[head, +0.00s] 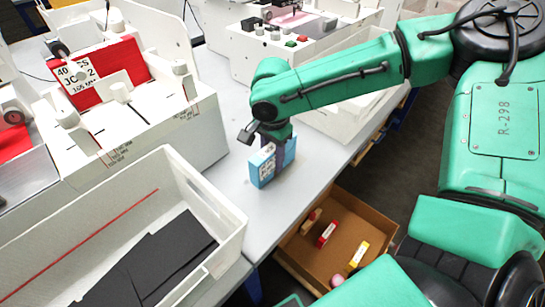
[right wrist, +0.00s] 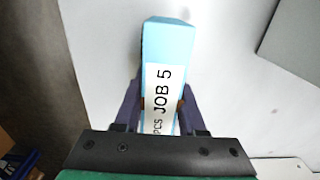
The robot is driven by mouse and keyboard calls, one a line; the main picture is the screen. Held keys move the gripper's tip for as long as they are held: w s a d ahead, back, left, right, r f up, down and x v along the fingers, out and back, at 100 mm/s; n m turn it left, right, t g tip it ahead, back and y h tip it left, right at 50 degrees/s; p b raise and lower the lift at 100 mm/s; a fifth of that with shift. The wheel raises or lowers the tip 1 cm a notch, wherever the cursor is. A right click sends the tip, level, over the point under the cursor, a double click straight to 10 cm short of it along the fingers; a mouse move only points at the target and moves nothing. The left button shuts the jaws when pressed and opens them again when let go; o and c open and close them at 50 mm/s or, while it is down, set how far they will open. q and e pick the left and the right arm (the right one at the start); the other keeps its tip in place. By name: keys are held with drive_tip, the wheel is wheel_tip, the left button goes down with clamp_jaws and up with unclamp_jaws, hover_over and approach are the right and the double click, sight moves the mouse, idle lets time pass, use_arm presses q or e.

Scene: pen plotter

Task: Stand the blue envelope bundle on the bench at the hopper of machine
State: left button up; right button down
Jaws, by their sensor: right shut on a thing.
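The blue envelope bundle (head: 262,169) is upright at the bench's right part, with a white printed label on its side. My right gripper (head: 279,160) is shut on it from above. I cannot tell whether its bottom touches the bench. In the right wrist view the blue bundle (right wrist: 168,45) sits between the two dark fingers, its label reading "JOB 5". A white machine (head: 150,125) at the left holds a red envelope bundle (head: 112,68) labelled JOB 2. Another white machine (head: 285,45) stands at the back. My left gripper is not in view.
The grey bench (head: 225,180) is clear around the bundle. A white bin (head: 215,215) with black sheets (head: 170,255) stands at the front left. A cardboard box (head: 310,262) with several small items sits below the bench's right edge.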

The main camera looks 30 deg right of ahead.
drive_tip(key=shift+c, duration=2.4)
unclamp_jaws()
wheel_tip(320, 180, up, 12)
drive_tip(key=shift+r+p, duration=0.15)
drive_tip(key=shift+p, duration=0.8)
